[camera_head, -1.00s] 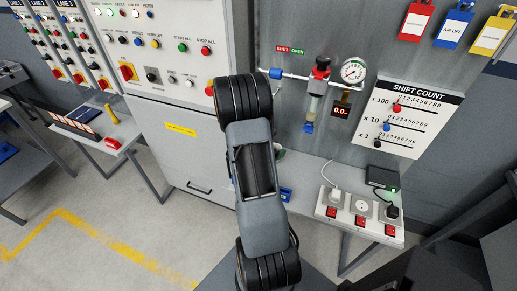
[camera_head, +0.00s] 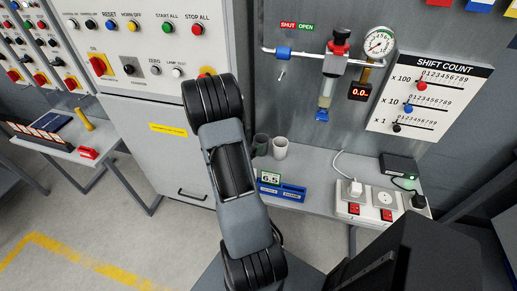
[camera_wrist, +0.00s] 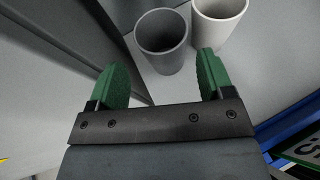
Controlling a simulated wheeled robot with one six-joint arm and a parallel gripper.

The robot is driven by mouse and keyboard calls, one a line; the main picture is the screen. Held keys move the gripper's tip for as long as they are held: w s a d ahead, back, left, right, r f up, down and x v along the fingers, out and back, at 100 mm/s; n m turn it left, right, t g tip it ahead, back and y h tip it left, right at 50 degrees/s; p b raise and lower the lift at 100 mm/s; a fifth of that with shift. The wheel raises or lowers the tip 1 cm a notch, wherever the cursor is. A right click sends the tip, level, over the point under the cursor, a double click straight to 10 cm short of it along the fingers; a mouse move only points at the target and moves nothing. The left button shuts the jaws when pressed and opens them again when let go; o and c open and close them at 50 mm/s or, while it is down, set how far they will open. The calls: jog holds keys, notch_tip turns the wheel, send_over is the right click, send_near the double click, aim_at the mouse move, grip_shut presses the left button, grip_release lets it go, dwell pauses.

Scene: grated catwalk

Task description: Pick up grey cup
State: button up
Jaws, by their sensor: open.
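The grey cup (camera_head: 261,144) stands upright on the shelf in the head view, partly hidden behind my arm. In the wrist view the grey cup (camera_wrist: 163,40) is just beyond my fingertips, open end towards the camera, a little right of centre. My gripper (camera_wrist: 160,80) is open, with its two green fingers apart and nothing between them. The right finger overlaps the view close to the cup's right side. My gripper's fingers are hidden behind my arm in the head view.
A white cup (camera_head: 280,148) stands just right of the grey cup, and also shows in the wrist view (camera_wrist: 219,20). A blue tray with a 6.5 display (camera_head: 283,191) lies in front. A power strip (camera_head: 380,205) is at right. The cabinet (camera_head: 165,140) stands left.

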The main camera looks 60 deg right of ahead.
aim_at(265, 138)
jog(key=p+x, duration=0.1)
jog(key=x, duration=0.6)
jog(key=shift+s+d+p, duration=0.1)
jog(key=shift+d+p, duration=0.05)
jog(key=shift+p, duration=0.25)
jog(key=c, duration=0.6)
jog(key=shift+o, duration=0.2)
